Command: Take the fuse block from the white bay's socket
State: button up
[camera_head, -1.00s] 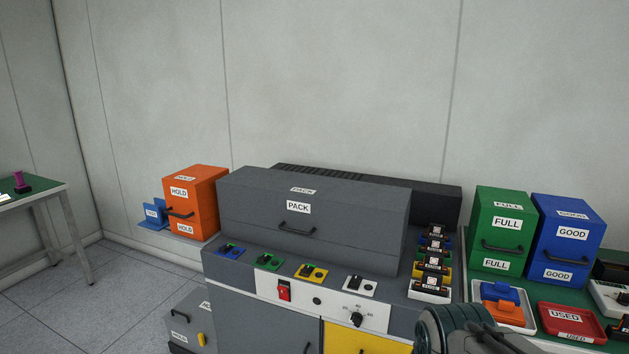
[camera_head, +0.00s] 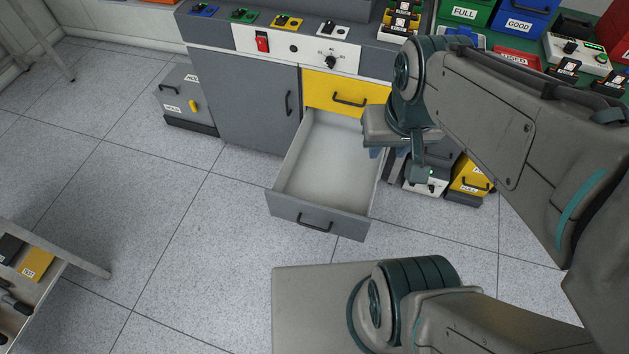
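A white bay (camera_head: 333,29) sits at the right end of a row of coloured bays on the grey cabinet's top. It carries small dark parts, too small to tell whether one is a fuse block in its socket. My gripper (camera_head: 376,153) is in front of the cabinet, above the right side of an open grey drawer (camera_head: 317,220), well below the white bay.
The drawer looks empty and sticks out over the floor. A yellow drawer (camera_head: 322,89) above it is shut. A low white unit (camera_head: 436,181) with a green light stands beside a yellow box (camera_head: 469,179) behind my gripper.

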aim_at(399, 25)
jog(key=k, duration=0.75)
jog(key=u, duration=0.4)
jog(key=i, duration=0.7)
jog(key=z, duration=0.1)
jog(key=k, duration=1.05)
jog(key=z, duration=1.5)
jog(key=i, duration=2.4)
jog(key=u, duration=0.85)
